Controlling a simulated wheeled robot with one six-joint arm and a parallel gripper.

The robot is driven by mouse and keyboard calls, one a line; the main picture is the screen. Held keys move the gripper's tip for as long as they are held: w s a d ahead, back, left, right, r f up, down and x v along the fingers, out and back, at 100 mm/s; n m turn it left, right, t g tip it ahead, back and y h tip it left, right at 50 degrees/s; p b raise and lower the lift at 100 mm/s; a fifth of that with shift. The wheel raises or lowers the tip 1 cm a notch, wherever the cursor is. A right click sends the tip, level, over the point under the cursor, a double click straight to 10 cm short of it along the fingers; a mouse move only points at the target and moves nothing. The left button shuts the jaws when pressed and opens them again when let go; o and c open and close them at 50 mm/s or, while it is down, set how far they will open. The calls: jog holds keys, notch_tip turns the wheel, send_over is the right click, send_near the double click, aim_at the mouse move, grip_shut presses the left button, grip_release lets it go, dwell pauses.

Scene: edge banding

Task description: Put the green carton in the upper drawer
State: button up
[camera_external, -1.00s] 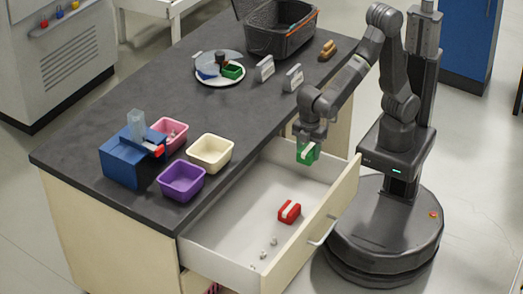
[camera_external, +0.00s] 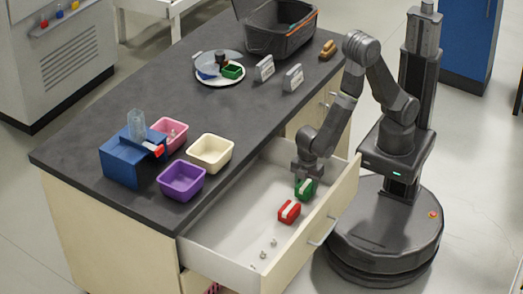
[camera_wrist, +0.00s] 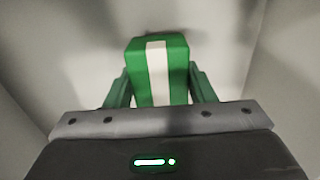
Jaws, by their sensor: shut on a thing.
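The green carton (camera_external: 305,189) with a white stripe is inside the open upper drawer (camera_external: 215,250), near its far right end. It also shows in the wrist view (camera_wrist: 175,75), between the two fingers. My gripper (camera_external: 305,181) points down into the drawer and is shut on the carton. In the wrist view my gripper (camera_wrist: 160,88) has one finger on each side of it. The carton appears at or very near the drawer floor; I cannot tell whether it touches.
A red carton (camera_external: 289,212) lies in the drawer close to the green one. Several small grey pieces (camera_external: 265,251) lie toward the near end. On the counter above stand a cream bin (camera_external: 210,152), a purple bin (camera_external: 181,182) and a pink bin (camera_external: 170,134). The drawer floor's left part is clear.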

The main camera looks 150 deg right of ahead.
aim_at(306, 184)
jog(key=shift+f, duration=0.8)
jog(key=shift+f, duration=0.15)
jog(key=o, duration=1)
notch_tip(306, 184, up, 12)
jog(key=shift+r+p, duration=0.15)
jog(key=shift+p, duration=0.7)
